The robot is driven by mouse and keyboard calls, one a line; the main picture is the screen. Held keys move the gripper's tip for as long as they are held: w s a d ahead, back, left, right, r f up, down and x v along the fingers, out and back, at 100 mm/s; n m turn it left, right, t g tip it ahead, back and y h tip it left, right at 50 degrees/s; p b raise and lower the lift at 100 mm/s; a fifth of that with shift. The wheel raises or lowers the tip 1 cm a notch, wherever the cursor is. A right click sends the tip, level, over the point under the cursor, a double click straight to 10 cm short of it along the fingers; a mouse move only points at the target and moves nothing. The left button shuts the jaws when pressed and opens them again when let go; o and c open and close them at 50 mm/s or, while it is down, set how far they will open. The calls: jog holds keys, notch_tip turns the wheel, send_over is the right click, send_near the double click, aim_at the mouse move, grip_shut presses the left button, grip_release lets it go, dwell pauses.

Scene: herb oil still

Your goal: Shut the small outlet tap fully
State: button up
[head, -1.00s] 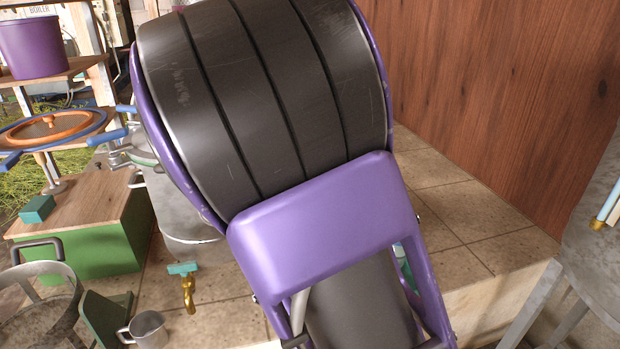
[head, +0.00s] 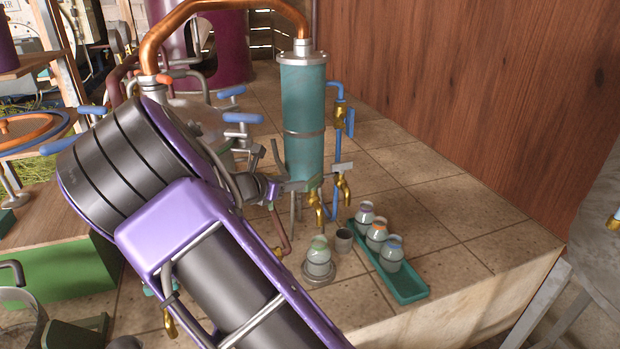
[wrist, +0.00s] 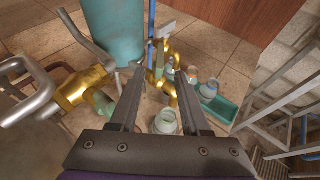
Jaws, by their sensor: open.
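Several brass taps show around the teal column (head: 303,120). A tap with a greenish handle (head: 315,203) sits low at the column's front, above a glass jar (head: 318,258). A second tap with a pale handle (head: 343,187) is just right of it. I cannot tell for sure which one is the small outlet tap. My gripper (head: 290,184) is open beside the low taps; its tips are partly lost in clutter. In the wrist view, my open fingers (wrist: 159,73) point at brass tap parts (wrist: 158,83), with nothing clearly held. How far each handle is turned is unclear.
A larger brass fitting with a grey lever (wrist: 82,90) is left of my fingers. Tiles at right are bare; a wooden wall (head: 460,90) stands behind.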

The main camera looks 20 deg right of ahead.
aim_at(312, 178)
jog(key=b+x, duration=0.1)
jog(key=x, duration=1)
jog(key=shift+d+f, duration=0.1)
jog(key=shift+d, duration=0.05)
grip_shut()
